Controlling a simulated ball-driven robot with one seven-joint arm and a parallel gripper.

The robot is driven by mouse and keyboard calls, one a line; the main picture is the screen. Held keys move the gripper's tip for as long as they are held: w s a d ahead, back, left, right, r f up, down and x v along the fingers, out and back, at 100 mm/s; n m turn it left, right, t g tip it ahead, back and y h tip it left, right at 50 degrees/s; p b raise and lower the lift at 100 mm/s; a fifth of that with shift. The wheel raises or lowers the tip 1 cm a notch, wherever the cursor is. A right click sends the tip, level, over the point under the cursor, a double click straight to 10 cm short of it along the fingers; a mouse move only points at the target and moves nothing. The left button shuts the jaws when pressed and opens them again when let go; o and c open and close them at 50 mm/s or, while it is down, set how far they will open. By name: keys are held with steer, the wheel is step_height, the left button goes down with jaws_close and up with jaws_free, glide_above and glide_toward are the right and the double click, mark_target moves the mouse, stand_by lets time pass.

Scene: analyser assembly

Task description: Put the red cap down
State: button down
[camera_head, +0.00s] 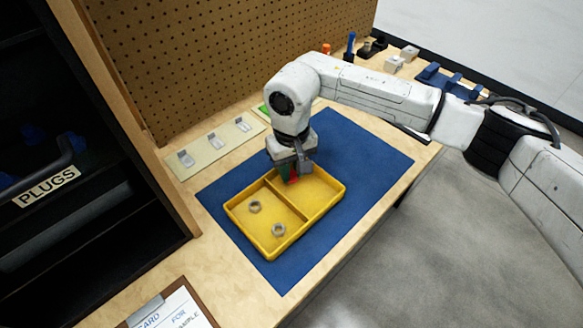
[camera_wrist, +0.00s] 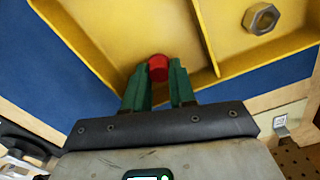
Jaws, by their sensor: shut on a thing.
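My gripper (camera_head: 291,177) is over the right-hand, far compartment of the yellow tray (camera_head: 322,212) in the head view. In the wrist view its green fingers (camera_wrist: 160,86) are shut on the red cap (camera_wrist: 158,68), which sits between the tips. Behind the cap in that view is the yellow tray (camera_wrist: 126,30), near the meeting of its wall and divider. A little red of the cap (camera_head: 293,180) shows in the head view. Whether the cap touches the tray floor I cannot tell.
Two metal nuts (camera_head: 278,230) (camera_head: 255,207) lie in the tray's other compartment. The tray stands on a blue mat (camera_head: 375,160). A pale board with clips (camera_head: 214,146) lies at left. A clipboard (camera_head: 172,308) lies at the front, and a pegboard (camera_head: 220,50) stands behind.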

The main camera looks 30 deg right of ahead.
mark_target(291, 172)
steer(key=shift+f, duration=0.15)
steer(key=shift+f, duration=0.1)
steer(key=c, duration=0.9)
jaws_free()
steer(key=shift+c, duration=0.2)
step_height(291, 172, up, 12)
